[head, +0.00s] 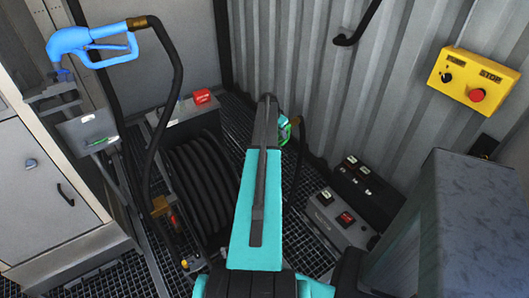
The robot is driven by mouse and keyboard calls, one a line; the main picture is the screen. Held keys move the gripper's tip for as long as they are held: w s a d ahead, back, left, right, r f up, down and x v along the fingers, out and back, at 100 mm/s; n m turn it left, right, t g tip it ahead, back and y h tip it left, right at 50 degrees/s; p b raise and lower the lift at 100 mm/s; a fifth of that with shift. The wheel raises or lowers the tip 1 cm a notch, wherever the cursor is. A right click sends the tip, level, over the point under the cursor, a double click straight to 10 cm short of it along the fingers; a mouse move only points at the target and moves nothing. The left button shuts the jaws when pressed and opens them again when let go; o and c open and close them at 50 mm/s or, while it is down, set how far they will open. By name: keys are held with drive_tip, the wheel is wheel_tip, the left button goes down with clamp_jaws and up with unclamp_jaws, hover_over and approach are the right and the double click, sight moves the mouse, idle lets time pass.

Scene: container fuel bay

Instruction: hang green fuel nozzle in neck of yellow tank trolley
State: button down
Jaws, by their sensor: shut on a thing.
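My gripper (281,122) shows only in part, past the far end of my teal and grey arm, which hides most of it. It is shut on the green fuel nozzle (286,136), of which only a small green piece shows to the right of the arm. A dark hose (301,140) hangs down from the nozzle's right side. The nozzle's spout and its exact tilt are hidden. No yellow tank trolley shows in this view.
A blue nozzle (95,45) sits on a holder at the upper left, its black hose (160,130) looping down. A hose reel (195,185) stands left of my arm. Grey and black boxes (335,222) stand on the right floor. A yellow control box (473,80) hangs on the corrugated wall.

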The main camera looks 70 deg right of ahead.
drive_tip(key=shift+r+p, duration=1.75)
drive_tip(key=shift+r, duration=4.05)
drive_tip(key=shift+s, duration=0.1)
